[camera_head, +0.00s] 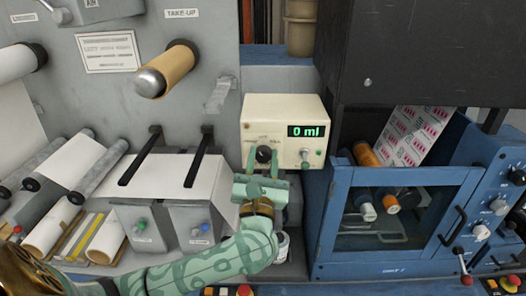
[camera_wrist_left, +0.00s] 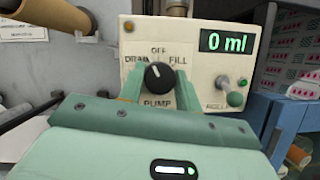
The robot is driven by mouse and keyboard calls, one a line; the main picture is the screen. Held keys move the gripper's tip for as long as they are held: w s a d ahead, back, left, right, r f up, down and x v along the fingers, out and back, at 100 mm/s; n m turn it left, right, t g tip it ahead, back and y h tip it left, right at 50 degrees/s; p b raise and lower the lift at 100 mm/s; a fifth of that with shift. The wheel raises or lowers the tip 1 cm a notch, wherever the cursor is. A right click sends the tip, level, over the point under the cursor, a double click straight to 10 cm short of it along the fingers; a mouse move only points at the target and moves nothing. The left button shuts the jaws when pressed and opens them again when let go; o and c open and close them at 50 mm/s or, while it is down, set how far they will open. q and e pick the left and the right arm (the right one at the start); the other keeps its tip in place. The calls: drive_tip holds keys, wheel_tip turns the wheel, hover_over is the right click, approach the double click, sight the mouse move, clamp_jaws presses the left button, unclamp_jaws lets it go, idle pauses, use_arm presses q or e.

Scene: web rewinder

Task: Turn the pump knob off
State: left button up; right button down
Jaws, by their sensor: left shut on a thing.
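The black pump knob (camera_head: 263,154) is on the front of a cream pump box (camera_head: 254,113). The knob also shows in the left wrist view (camera_wrist_left: 158,76), with DRAIN, OFF and FILL printed around it and PUMP below. Its white mark points up and slightly left, near OFF. My left gripper (camera_head: 262,161) reaches it from below, its two green fingers shut on the knob, one on each side. The box's green display (camera_head: 307,131) reads 0 ml. My right gripper is not in view.
A small green-tipped toggle (camera_head: 305,163) sits right of the knob. A blue machine with a clear door (camera_head: 400,215) stands close on the right. On the left are two black levers (camera_head: 199,157) and a take-up roll (camera_head: 166,70).

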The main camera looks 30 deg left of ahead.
use_arm(q)
drive_tip(key=m+h+p, duration=0.1)
drive_tip(key=m+p, duration=0.1)
drive_tip(key=m, duration=0.1)
drive_tip(key=m+h+p, duration=0.2)
drive_tip(key=m+p, duration=0.1)
drive_tip(key=shift+r+t, duration=0.2)
drive_tip(key=shift+t, duration=0.1)
drive_tip(key=shift+f+m+h+p, duration=0.15)
drive_tip(key=shift+m+h+p, duration=0.35)
drive_tip(key=shift+m+p, duration=0.5)
drive_tip(key=o, duration=1)
drive_tip(key=shift+c, duration=0.2)
drive_tip(key=shift+s, duration=0.1)
